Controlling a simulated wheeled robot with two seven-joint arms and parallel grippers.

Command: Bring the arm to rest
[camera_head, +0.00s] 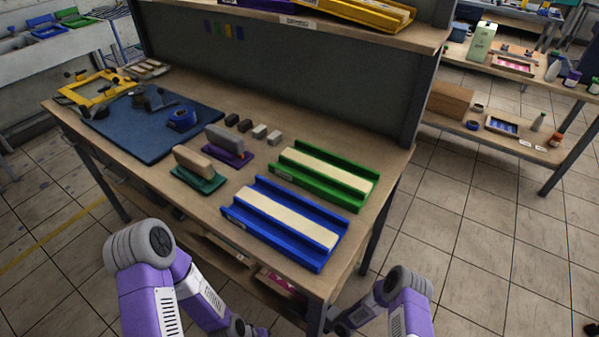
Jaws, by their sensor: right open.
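My right arm comes in at the bottom right, in purple and grey. Its forearm bends down and left, and my right gripper (341,326) is at the bottom edge, partly cut off, in front of the bench's right end. It is open, below the bench top and apart from the things on it. I see nothing held in it. My left arm is at the bottom left, bent at a grey joint with its forearm pointing down and right. Only its dark wrist end shows at the bottom edge; its fingers are out of the picture.
A shelf table stands right. Tiled floor is clear at right.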

